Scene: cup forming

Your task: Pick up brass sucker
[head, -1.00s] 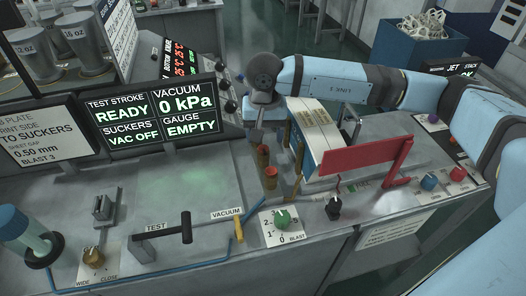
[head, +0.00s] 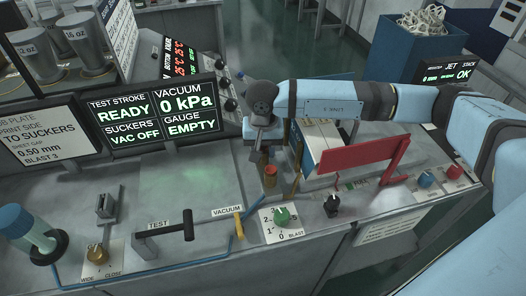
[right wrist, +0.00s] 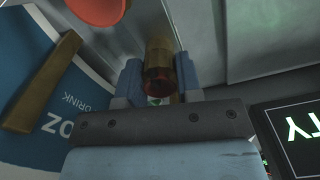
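Two brass suckers with reddish tops stand on the press bench. In the head view the rear one (head: 262,160) is partly hidden under my right gripper (head: 258,148); the front one (head: 271,177) stands clear beside it. In the right wrist view a brass sucker (right wrist: 159,65) stands between the two fingers of my right gripper (right wrist: 159,80), close to both. I cannot tell whether the fingers press on it. An orange-red round rim (right wrist: 97,8) at the top left appears to be the other sucker. My left gripper is not in view.
A stack of printed blanks (head: 322,138) and a red bar (head: 364,154) are right of the suckers. The display (head: 158,115) stands to the left and reads VAC OFF and EMPTY. The blast knob (head: 281,216) is in front. The plate left of the suckers is clear.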

